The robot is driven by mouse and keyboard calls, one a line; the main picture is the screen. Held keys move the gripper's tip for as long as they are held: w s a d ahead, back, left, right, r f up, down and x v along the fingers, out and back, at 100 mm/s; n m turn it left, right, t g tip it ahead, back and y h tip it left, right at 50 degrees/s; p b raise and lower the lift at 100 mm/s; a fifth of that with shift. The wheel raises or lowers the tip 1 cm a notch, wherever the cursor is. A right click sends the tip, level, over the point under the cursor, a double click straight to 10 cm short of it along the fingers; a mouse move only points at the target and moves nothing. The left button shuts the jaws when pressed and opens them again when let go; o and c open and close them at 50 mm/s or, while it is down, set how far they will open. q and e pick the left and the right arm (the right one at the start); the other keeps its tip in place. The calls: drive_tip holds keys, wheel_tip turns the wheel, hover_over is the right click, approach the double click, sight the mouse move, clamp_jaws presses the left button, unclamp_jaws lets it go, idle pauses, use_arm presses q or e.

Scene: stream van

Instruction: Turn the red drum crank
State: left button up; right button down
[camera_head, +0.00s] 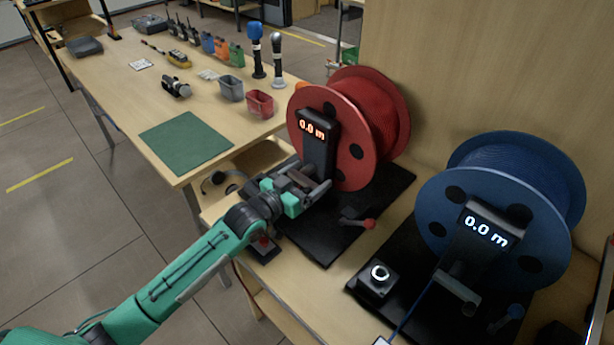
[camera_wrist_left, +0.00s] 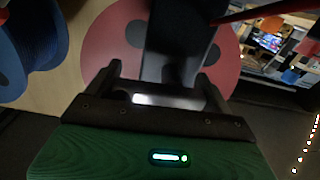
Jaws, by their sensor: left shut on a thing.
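The red drum (camera_head: 385,110) stands on a black base, with a dark upright post in front whose display (camera_head: 312,128) reads 0.0 m. My left gripper (camera_head: 318,188) is at the front of this post, low on the drum's face, and hides most of the crank there. In the left wrist view its two fingers (camera_wrist_left: 160,85) stand apart, with a pale bar, the red drum crank (camera_wrist_left: 165,100), between them. The drum's red face (camera_wrist_left: 112,45) and the dark post (camera_wrist_left: 180,35) are just beyond. My right gripper is not in view.
A lever with a red knob (camera_head: 368,223) sits on the base right of my gripper. The blue drum (camera_head: 530,180), its display also at 0.0 m, stands to the right. A table with a green mat (camera_head: 187,142), red bin (camera_head: 260,104) and grey bin (camera_head: 231,88) is at the left.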

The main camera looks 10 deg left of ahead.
sight(306, 177)
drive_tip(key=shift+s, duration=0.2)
use_arm(q)
drive_tip(key=shift+m, duration=0.4)
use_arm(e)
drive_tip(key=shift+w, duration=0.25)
use_arm(q)
drive_tip(key=o, duration=0.8)
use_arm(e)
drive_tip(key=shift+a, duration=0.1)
use_arm(q)
drive_tip(key=shift+o, duration=0.2)
wheel_tip(306, 177, up, 20)
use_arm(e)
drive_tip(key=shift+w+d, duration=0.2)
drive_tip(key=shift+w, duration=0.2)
use_arm(q)
drive_tip(key=shift+a, duration=0.1)
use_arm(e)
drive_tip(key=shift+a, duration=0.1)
